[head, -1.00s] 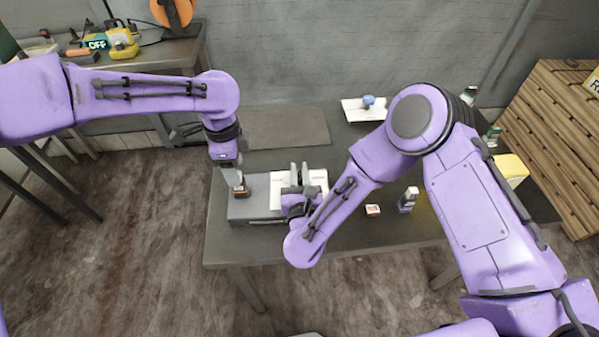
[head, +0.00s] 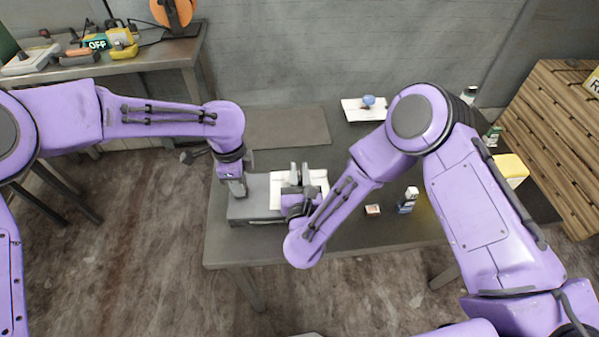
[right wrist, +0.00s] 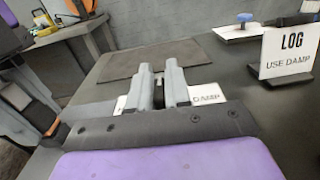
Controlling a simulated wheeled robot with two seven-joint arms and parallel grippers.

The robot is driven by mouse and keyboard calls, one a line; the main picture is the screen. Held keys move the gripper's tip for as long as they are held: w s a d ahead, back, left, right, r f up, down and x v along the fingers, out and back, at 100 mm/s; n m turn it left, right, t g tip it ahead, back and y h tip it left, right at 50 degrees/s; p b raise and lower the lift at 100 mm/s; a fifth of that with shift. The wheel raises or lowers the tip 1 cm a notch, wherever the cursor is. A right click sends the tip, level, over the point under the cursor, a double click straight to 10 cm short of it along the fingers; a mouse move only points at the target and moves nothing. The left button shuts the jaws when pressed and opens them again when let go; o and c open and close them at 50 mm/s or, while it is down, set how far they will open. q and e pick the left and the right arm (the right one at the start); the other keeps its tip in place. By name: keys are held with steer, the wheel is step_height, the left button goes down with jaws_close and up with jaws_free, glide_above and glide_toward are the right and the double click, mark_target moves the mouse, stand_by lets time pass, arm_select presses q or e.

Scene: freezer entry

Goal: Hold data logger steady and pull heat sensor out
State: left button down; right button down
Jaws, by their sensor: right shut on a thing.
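A flat grey box (head: 248,209), seemingly the data logger, lies near the table's left front edge. A white card (head: 319,180) with print lies on or behind it. My right gripper (head: 295,174) is over the card and shut. In the right wrist view its fingers (right wrist: 160,84) close on a narrow dark part (right wrist: 158,97), mostly hidden between them. My left gripper (head: 237,188) is at the box's left end; its jaws are too small to read. An orange-brown piece (right wrist: 40,112) shows at the left of the right wrist view; I cannot tell whether it is the heat sensor or held.
A small box (head: 372,210) and a bottle (head: 408,200) stand right of my right gripper. A blue-knobbed item (head: 368,102) sits on a white card behind. A dark mat (head: 288,128) lies at the back left. A wooden pallet (head: 555,140) is at the right.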

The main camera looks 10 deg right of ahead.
arm_select(q)
steer(key=shift+r, duration=1.05)
stand_by(1.5)
steer(key=shift+r, duration=2.75)
arm_select(e)
steer(key=c, duration=0.5)
jaws_free()
arm_select(q)
steer(key=shift+f+b, duration=0.35)
arm_select(e)
steer(key=shift+s+a, duration=0.25)
steer(key=shift+s, duration=1.5)
steer(key=shift+s+a, duration=0.2)
steer(key=shift+s, duration=1.5)
